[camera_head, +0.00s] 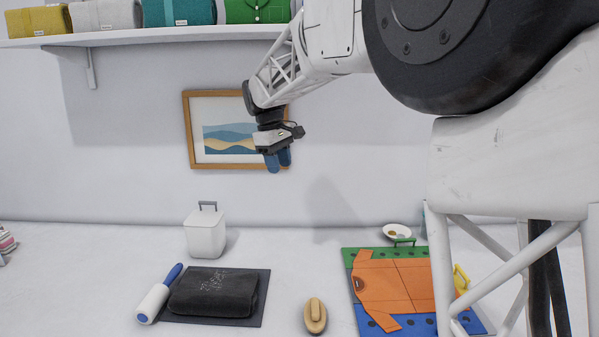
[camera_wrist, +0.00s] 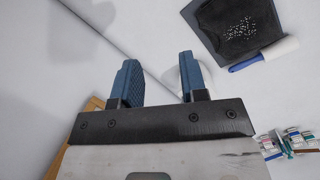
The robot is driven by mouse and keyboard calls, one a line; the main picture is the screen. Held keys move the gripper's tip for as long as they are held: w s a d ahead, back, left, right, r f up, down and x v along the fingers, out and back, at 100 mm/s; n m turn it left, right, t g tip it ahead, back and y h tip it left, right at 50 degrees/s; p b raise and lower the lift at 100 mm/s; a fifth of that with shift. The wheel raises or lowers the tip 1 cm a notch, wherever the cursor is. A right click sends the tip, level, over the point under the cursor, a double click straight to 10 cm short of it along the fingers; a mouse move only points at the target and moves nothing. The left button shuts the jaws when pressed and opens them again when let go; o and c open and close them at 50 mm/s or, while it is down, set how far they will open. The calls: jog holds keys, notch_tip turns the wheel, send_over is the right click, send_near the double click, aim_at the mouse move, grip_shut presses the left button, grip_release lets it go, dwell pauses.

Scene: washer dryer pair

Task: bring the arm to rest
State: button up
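My gripper (camera_head: 278,161) hangs in the air in front of the framed picture, above the white surface, with its blue fingers pointing down. In the wrist view the two blue fingers (camera_wrist: 162,85) stand apart with nothing between them, so it is open and empty. My white arm reaches in from the right of the head view and covers part of the right side.
Below are a white lidded bin (camera_head: 205,234), a folded dark cloth (camera_head: 214,291) on a dark mat, a lint roller (camera_head: 157,295), a brush (camera_head: 315,316) and an orange garment (camera_head: 393,286) on a coloured board. A shelf (camera_head: 150,37) with folded clothes runs above.

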jog(key=s+d+f+m+t+y, duration=0.1)
jog(key=s+d+m, duration=0.2)
jog(key=s+d, duration=0.65)
jog(key=s+d+f+m, duration=0.1)
jog(key=s+d+m, duration=0.2)
jog(key=s+d, duration=0.7)
jog(key=s+d+f+m, duration=0.1)
jog(key=s+f, duration=0.3)
jog(key=s, duration=0.5)
jog(key=s+d+f+m+t, duration=0.1)
jog(key=s+d+f+m, duration=0.1)
jog(key=s, duration=0.7)
jog(key=s+d+f+m+y, duration=0.1)
jog(key=s+f+m, duration=0.1)
jog(key=s+f, duration=0.3)
jog(key=s, duration=0.4)
jog(key=shift+d+f+t, duration=0.25)
jog(key=shift+f+t, duration=0.1)
jog(key=shift+t, duration=0.05)
